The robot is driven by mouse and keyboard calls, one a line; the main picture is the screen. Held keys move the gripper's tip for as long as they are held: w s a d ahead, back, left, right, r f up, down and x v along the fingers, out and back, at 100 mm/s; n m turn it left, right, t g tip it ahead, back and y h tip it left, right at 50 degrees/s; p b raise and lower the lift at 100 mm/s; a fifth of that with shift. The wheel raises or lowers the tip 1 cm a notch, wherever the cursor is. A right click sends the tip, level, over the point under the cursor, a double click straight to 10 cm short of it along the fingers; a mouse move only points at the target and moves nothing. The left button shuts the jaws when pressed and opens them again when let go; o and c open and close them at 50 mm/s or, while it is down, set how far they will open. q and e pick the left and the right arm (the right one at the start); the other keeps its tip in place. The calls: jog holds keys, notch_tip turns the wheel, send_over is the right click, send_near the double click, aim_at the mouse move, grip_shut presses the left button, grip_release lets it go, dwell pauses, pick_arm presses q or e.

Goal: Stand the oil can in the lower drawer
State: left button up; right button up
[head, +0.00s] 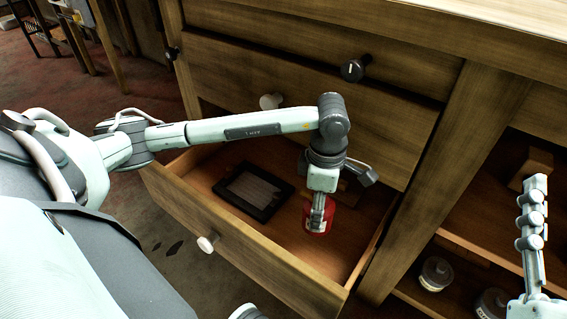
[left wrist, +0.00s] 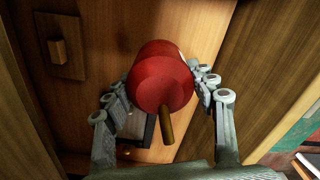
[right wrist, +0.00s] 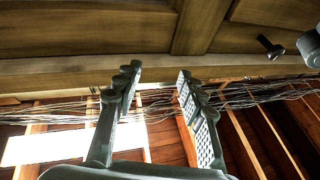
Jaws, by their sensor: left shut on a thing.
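The oil can is red with a brass-coloured spout; it shows in the head view (head: 319,220) and the left wrist view (left wrist: 160,75). My left gripper (head: 319,212) is shut on it, one finger on each side, with the spout pointing back toward the wrist camera. The can is inside the open lower drawer (head: 235,242), toward its right half, and looks about upright. I cannot tell whether its base touches the drawer floor. My right gripper (right wrist: 157,73) is open and empty, pointing up toward the ceiling; part of it shows at the right of the head view (head: 533,215).
A black-framed flat object (head: 254,191) lies in the drawer left of the can. A wooden block (left wrist: 58,50) is also in the drawer. The drawer above, with a white knob (head: 271,101), is closed. Open shelves at the right hold jars (head: 436,273) and a block (head: 534,165).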

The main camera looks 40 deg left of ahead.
pick_arm(q)
notch_tip(320, 180, down, 5)
jog(key=shift+r+b, duration=0.1)
jog(key=shift+b, duration=0.3)
notch_tip(320, 180, down, 5)
jog(key=shift+s+r+b, duration=0.1)
jog(key=shift+r+b, duration=0.1)
jog(key=shift+b, duration=0.2)
jog(key=shift+f, duration=0.35)
pick_arm(e)
jog(key=r+t, duration=0.1)
jog(key=s+r+t, duration=0.1)
jog(key=d+r+t, duration=0.1)
jog(key=shift+s+r+y, duration=0.3)
jog(key=shift+s+r, duration=0.05)
jog(key=shift+r, duration=0.05)
pick_arm(q)
jog(key=shift+f, duration=0.1)
jog(key=o, duration=1.2)
pick_arm(e)
jog(key=shift+s+d+r, duration=0.15)
jog(key=shift+r, duration=0.05)
